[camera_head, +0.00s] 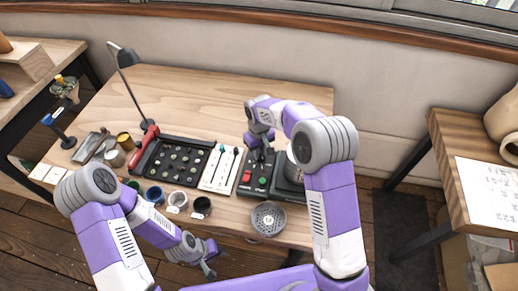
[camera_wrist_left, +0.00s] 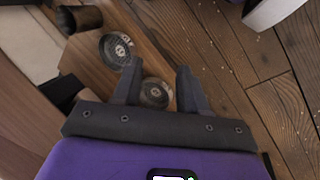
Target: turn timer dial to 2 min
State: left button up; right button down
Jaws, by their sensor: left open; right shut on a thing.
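A dark control panel (camera_head: 246,188) with a red button and a green button sits at the right part of the table. My right gripper (camera_head: 261,154) is over the panel's back part, pointing down and shut on the timer dial. The dial itself is hidden by the fingers, so its setting cannot be read. My left gripper (camera_head: 210,264) is open and empty, low in front of the table's front edge.
A perforated round tray (camera_head: 268,218) is at the front edge. Several small cups (camera_head: 177,200) stand along the front. A black tray of samples (camera_head: 175,160), a white card with spoons (camera_head: 219,168) and a lamp (camera_head: 128,58) are further left. The table's back is clear.

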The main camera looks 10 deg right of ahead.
jog(key=m+p, duration=0.3)
jog(key=m, duration=0.3)
jog(key=shift+d+r+m, duration=0.1)
jog(key=shift+d+m, duration=0.05)
jog(key=shift+m, duration=0.15)
jog(key=m+p, duration=0.2)
jog(key=m, duration=0.4)
jog(key=shift+d, duration=0.15)
jog(key=c, duration=1.1)
grip_release()
notch_tip(320, 180, up, 7)
jog(key=shift+r+p, duration=0.2)
jog(key=shift+p, duration=0.7)
